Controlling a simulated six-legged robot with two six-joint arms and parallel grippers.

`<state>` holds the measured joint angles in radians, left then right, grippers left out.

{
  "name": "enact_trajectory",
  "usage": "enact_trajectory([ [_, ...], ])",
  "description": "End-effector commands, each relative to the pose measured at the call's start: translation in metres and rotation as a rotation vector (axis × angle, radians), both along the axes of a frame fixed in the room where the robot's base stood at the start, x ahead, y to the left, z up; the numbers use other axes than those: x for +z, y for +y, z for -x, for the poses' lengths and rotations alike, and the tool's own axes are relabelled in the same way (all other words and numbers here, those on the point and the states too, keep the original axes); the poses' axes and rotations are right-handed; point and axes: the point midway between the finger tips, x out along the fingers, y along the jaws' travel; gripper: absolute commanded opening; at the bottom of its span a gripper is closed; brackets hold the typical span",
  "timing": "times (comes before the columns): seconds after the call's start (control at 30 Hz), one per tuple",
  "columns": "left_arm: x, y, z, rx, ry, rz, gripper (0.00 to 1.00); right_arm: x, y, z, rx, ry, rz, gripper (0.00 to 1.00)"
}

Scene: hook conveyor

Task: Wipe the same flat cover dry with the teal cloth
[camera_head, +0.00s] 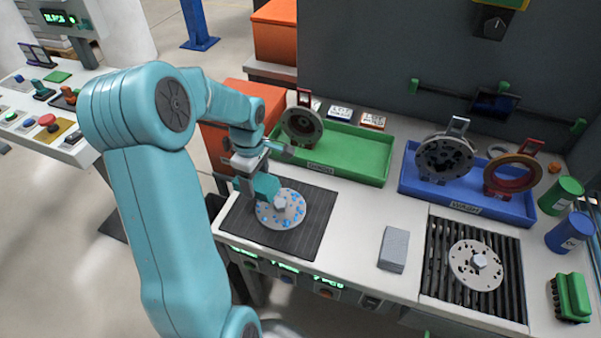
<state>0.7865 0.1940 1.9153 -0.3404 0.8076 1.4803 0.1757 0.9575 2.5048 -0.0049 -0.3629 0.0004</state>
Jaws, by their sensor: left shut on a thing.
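The flat cover (290,217) is a pale round plate with holes, a raised middle knob and several blue wet spots. It lies on the dark ribbed mat (313,226) at the left of the bench. My left gripper (250,180) is shut on the teal cloth (266,186). The cloth is at the cover's upper left edge, close to or touching it; I cannot tell which. The gripper's fingertips are partly hidden by the arm and cloth. My right gripper is not in view.
A green tray (371,175) and a blue tray (413,187) hold round parts behind. A second flat cover (465,265) lies on a black rack (438,278) at right. A grey block (394,250), green and blue cans (561,195) and a green brush (572,296) stand nearby.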

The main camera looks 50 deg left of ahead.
Motion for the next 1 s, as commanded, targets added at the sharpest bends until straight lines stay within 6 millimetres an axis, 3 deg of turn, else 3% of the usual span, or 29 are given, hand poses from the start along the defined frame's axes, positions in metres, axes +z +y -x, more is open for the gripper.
enact_trajectory([
  [0.1,-0.004,0.013,0.017,0.051,0.0,0.0,0.44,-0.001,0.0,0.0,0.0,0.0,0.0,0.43],
  [0.2,-0.007,0.016,0.023,0.065,-0.001,0.001,0.44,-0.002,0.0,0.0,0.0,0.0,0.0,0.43],
  [0.37,-0.018,0.016,0.023,0.064,0.0,0.001,0.44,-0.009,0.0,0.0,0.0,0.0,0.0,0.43],
  [0.73,-0.062,0.015,0.023,0.063,0.001,0.003,0.44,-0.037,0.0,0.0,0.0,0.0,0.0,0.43],
  [1.0,-0.068,0.016,0.022,0.062,-0.001,0.001,0.44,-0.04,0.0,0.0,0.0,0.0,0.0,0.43],
])
